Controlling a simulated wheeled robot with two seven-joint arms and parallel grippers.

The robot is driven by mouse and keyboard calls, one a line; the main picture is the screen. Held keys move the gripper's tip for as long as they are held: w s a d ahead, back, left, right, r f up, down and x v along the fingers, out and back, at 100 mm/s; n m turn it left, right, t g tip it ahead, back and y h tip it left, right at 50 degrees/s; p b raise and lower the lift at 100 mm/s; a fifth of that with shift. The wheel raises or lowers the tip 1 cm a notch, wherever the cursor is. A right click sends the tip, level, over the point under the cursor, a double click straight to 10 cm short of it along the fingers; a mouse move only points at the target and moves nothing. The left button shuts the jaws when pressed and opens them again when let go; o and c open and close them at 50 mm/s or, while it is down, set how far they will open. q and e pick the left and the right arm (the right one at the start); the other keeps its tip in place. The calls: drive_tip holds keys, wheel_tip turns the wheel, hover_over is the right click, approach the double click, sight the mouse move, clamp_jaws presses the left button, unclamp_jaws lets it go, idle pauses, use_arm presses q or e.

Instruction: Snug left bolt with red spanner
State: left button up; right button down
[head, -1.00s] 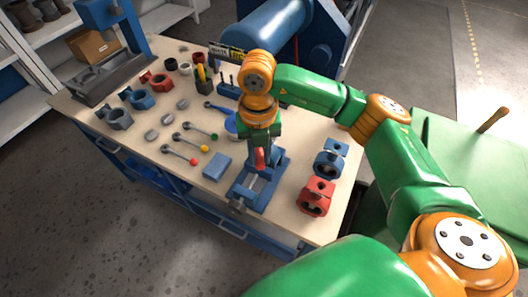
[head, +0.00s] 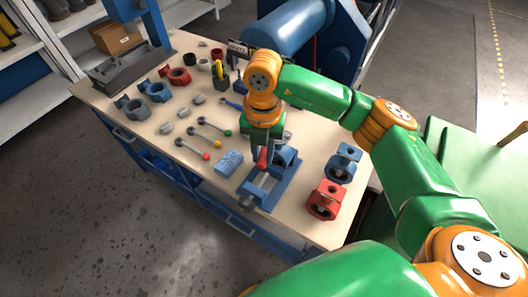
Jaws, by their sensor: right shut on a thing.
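My right gripper (head: 263,152) points down over the blue vise (head: 284,185) near the front of the workbench. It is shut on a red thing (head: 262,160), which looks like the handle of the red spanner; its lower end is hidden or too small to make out. A blue-grey valve part (head: 286,155) shows in or just behind the vise, partly covered by the gripper. The left bolt cannot be picked out. My left gripper is not in view.
Left of the vise lie a blue sponge-like block (head: 229,162) and levers with red, yellow and green knobs (head: 192,150). A red valve body (head: 326,200) and a blue one (head: 344,163) stand to the right.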

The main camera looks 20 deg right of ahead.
drive_tip(key=shift+w+a+m, duration=0.25)
drive_tip(key=shift+a+m, duration=0.1)
drive_tip(key=shift+m, duration=0.15)
drive_tip(key=shift+w+a+m, duration=0.35)
drive_tip(key=shift+a+m, duration=0.05)
drive_tip(key=shift+m, duration=0.2)
drive_tip(key=shift+w+a+m, duration=0.35)
drive_tip(key=shift+m, duration=0.25)
drive_tip(key=shift+w+a+r+m, duration=0.1)
drive_tip(key=shift+w+a+m, duration=0.3)
drive_tip(key=shift+m, duration=0.2)
drive_tip(key=shift+w, duration=0.1)
